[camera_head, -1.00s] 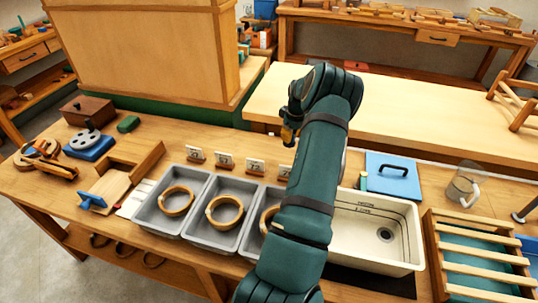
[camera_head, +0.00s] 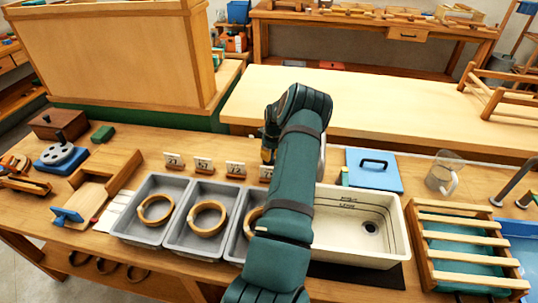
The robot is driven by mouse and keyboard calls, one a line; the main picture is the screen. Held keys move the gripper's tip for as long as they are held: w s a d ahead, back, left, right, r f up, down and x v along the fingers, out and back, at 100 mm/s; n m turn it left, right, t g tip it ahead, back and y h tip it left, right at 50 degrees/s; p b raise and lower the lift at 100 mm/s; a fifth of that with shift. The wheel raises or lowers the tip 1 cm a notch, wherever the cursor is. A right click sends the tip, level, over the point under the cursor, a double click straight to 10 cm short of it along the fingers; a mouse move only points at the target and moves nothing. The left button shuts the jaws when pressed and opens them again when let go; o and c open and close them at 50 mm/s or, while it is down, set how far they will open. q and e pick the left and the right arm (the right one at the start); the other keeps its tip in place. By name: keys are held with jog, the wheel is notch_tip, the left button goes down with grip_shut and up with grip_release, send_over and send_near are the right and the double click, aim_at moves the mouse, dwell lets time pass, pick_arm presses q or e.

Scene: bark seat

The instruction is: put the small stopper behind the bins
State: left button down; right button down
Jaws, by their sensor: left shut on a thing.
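Several grey bins stand in a row on the bench, each with a wooden ring in it; the left bin (camera_head: 125,224) and the middle bin (camera_head: 177,236) show best. My arm partly covers the right bin (camera_head: 232,246). My left gripper (camera_head: 268,150) is above the bench behind the right bin, near the small cards. It is shut on a small orange-brown thing, seemingly the small stopper (camera_head: 267,155), mostly hidden by the gripper. Whether it touches the bench is unclear. My right gripper is not in view.
Small number cards (camera_head: 204,165) stand behind the bins. A cream sink (camera_head: 345,255) is right of my arm, with a blue lid (camera_head: 373,184) behind it. A clear jug (camera_head: 441,178) and slatted rack (camera_head: 462,221) are farther right. A wooden cabinet (camera_head: 110,55) stands at the back left.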

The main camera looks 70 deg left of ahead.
pick_arm(q)
jog(key=c, duration=1.1)
grip_release()
jog(key=shift+f, duration=0.1)
jog(key=shift+c, duration=0.2)
jog(key=shift+r, duration=0.25)
notch_tip(320, 180, up, 12)
jog(key=w+d+p, duration=0.1)
jog(key=p, duration=0.1)
jog(key=shift+d+f, duration=0.15)
jog(key=shift+d, duration=0.1)
